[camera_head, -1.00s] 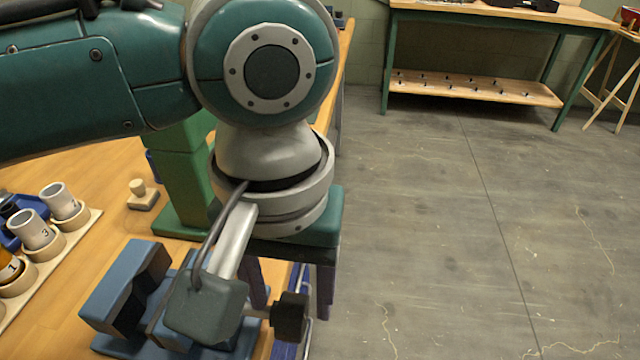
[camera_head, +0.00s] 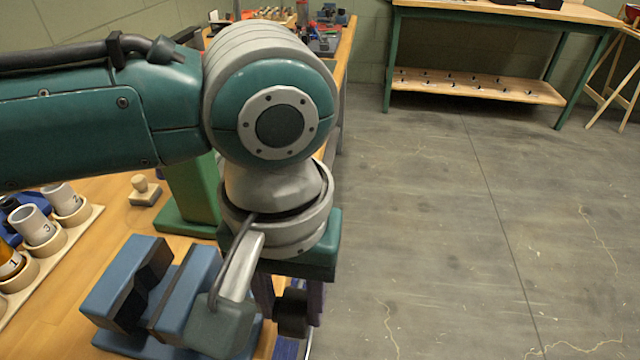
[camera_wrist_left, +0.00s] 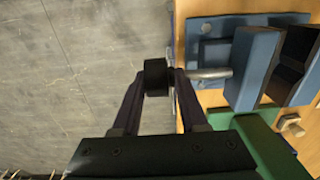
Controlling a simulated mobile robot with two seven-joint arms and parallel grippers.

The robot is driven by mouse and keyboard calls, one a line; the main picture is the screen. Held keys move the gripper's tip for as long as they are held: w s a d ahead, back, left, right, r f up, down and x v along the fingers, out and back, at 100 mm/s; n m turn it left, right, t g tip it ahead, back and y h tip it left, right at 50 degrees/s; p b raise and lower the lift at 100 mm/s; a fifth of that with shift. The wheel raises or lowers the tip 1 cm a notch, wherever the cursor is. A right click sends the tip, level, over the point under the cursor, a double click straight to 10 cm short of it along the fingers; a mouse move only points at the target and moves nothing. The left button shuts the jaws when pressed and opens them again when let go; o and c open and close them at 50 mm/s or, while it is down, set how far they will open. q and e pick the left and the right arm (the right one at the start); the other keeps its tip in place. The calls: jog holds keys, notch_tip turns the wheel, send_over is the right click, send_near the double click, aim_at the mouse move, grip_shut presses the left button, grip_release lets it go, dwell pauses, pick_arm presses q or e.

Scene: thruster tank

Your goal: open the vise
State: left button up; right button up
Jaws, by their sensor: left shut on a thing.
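The blue vise (camera_head: 122,282) stands on the wooden bench at lower left of the head view, with a gap between its two jaws. In the left wrist view the vise (camera_wrist_left: 252,68) is at upper right. A grey screw rod (camera_wrist_left: 212,73) runs from it to a black knob (camera_wrist_left: 155,72). The knob also shows in the head view (camera_head: 291,315), beyond the bench edge. My left gripper (camera_wrist_left: 158,85) is shut on the knob, one purple finger on each side. In the head view my wrist hides part of the vise and the rod. My right gripper is out of view.
A green post (camera_head: 192,190) stands on the bench behind the vise. A small wooden stamp-like block (camera_head: 144,190) and a rack with numbered cups (camera_head: 72,240) are to the left. The floor (camera_head: 440,230) right of the bench is clear.

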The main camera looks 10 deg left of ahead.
pick_arm(q)
jog(key=shift+d, duration=0.2)
grip_shut()
jog(key=shift+r, duration=0.1)
jog(key=shift+r+p, duration=0.1)
jog(key=shift+p, duration=0.35)
jog(key=t+p, duration=0.1)
jog(key=p, duration=0.2)
jog(key=t+p, duration=0.1)
jog(key=p, duration=0.2)
jog(key=shift+s+d+r+t, duration=0.1)
jog(key=shift+s+r+t, duration=0.05)
jog(key=shift+s+t, duration=0.25)
jog(key=shift+s+t+p, duration=0.1)
jog(key=shift+t+p, duration=0.3)
jog(key=shift+p, duration=0.05)
jog(key=shift+f+t+p, duration=0.3)
jog(key=shift+t, duration=0.4)
jog(key=shift+f+t, duration=0.15)
jog(key=shift+t, duration=0.75)
